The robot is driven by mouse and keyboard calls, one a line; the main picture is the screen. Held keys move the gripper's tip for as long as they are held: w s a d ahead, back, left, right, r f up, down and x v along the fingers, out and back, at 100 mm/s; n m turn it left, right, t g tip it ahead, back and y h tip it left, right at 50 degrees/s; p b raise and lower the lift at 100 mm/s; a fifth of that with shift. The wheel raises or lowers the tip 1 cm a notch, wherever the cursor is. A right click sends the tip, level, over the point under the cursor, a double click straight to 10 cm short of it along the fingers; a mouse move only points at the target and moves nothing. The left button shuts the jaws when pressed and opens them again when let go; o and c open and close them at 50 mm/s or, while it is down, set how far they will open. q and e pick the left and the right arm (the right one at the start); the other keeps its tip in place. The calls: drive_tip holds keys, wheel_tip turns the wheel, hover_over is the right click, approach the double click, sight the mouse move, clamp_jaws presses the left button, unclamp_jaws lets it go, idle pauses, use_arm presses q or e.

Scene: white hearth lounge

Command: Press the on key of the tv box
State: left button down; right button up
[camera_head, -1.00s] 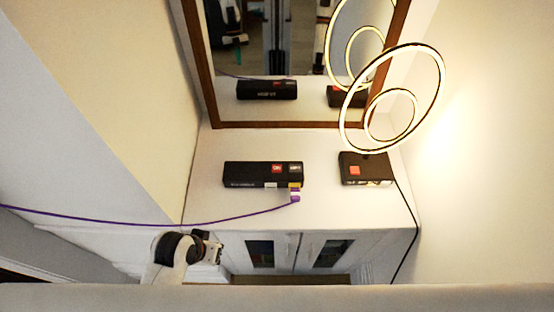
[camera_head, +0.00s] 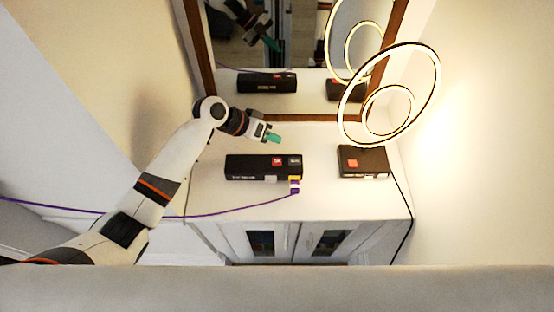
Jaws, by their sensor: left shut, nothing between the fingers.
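A long black box (camera_head: 250,168) lies on the white cabinet top, with a red key (camera_head: 277,161) and a dark key (camera_head: 294,161) at the right end of its top. A purple cable plug (camera_head: 295,186) sits at its front right corner. A smaller black box (camera_head: 375,162) with an orange-red key (camera_head: 352,163) stands to the right under the lamp. The labels are too small for me to tell which is the tv box. My left gripper (camera_head: 273,138), with green fingertips, is shut and empty, just behind the long box near its keys, apparently above the surface. My right gripper is out of view.
A ring lamp (camera_head: 434,90) stands over the right box. A brown-framed mirror (camera_head: 300,117) rises behind and reflects my arm and the boxes. The purple cable (camera_head: 215,213) runs left along the front. The cabinet top (camera_head: 320,190) is clear between the boxes.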

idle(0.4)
use_arm(q)
drive_tip(key=b, duration=0.7)
hover_over(281, 160)
drive_tip(key=a, duration=0.3)
drive_tip(key=f, duration=0.7)
drive_tip(key=shift+s+d+f, duration=0.2)
drive_tip(key=shift+d, duration=0.05)
drive_tip(key=shift+f+b, duration=0.3)
drive_tip(key=shift+f, duration=0.35)
drive_tip(key=shift+f, duration=0.4)
drive_tip(key=shift+f+b, duration=0.45)
drive_tip(key=shift+b, duration=0.1)
idle(0.6)
drive_tip(key=shift+r, duration=0.1)
drive_tip(key=shift+r+p, duration=0.8)
